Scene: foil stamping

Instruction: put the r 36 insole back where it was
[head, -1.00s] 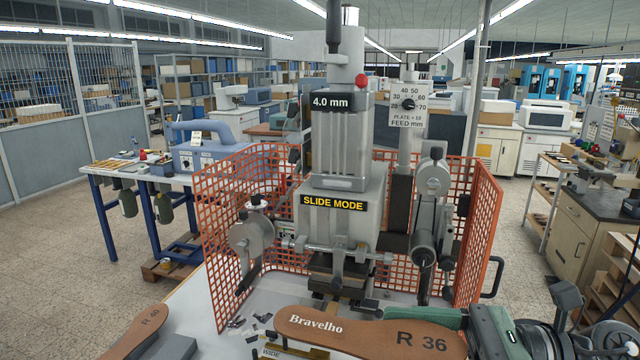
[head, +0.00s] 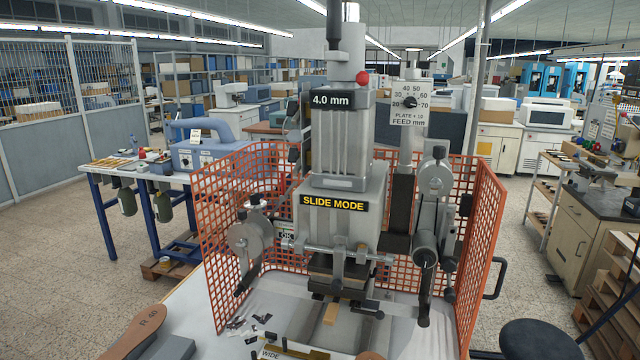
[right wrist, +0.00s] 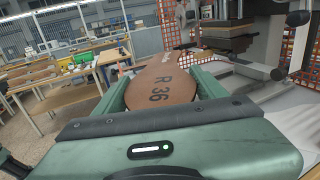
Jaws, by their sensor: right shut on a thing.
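The brown R 36 insole (right wrist: 163,82) is in my right gripper (right wrist: 163,75), which is shut on it in the right wrist view. The green fingers lie on either side of its R 36 end, and the other end points away from the gripper. In the head view only a small brown tip (head: 370,355) shows at the bottom edge, apparently the same insole. My right gripper is out of the head view. My left gripper is in neither view. The R 40 insole (head: 135,332) lies at the lower left, beside a grey block (head: 172,348).
The stamping press (head: 342,215) stands in the middle, with an orange mesh guard (head: 222,205) around its back and sides. Dark foil scraps (head: 262,318) and a fixture marked WIDE (head: 272,354) are at the front. The white table (head: 420,325) is clear at right.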

